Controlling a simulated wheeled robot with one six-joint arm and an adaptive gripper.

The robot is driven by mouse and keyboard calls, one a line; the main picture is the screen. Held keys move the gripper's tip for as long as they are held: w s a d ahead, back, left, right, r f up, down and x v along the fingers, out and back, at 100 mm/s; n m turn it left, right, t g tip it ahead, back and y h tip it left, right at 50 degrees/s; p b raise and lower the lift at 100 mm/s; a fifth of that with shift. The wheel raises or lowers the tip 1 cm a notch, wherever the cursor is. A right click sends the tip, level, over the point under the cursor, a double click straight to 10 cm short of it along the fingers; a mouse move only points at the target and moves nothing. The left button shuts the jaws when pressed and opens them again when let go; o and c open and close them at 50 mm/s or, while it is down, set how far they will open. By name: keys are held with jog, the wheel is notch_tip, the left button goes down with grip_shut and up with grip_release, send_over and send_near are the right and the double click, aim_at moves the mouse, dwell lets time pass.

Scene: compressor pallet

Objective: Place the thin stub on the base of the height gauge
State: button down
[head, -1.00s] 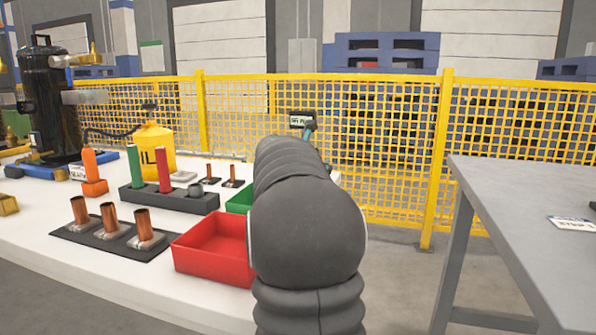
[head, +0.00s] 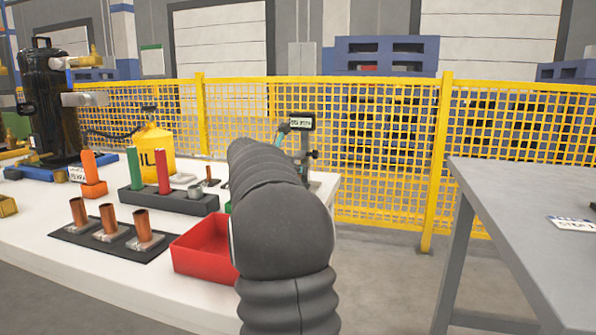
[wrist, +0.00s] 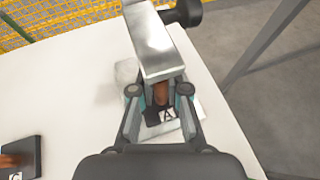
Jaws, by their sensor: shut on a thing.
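The height gauge (head: 304,135) stands at the far right corner of the white table, with a dark display head on its column. In the wrist view its bright metal block (wrist: 158,45) and black knob (wrist: 182,12) are just ahead of my gripper. My gripper (wrist: 160,90) is shut on the copper-coloured thin stub (wrist: 160,94), held between its fingertips. The metal block hides part of the stub. Part of the light grey gauge base (wrist: 126,74) shows beside the left finger. I cannot tell whether the stub touches the base. My arm hides most of the gripper in the head view.
A dark stand with another copper piece (wrist: 14,160) lies at the lower left of the wrist view. A red tray (head: 205,250) and three copper tubes (head: 108,222) stand nearer on the table. A grey table (head: 530,215) stands right, across a floor gap.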

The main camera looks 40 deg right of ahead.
jog(key=shift+f, duration=0.15)
jog(key=c, duration=1.2)
grip_release()
jog(key=shift+a+r, duration=0.1)
jog(key=shift+r, duration=0.15)
jog(key=p+v, duration=0.1)
jog(key=v, duration=1)
jog(key=shift+a+r, duration=0.15)
jog(key=shift+a, duration=0.2)
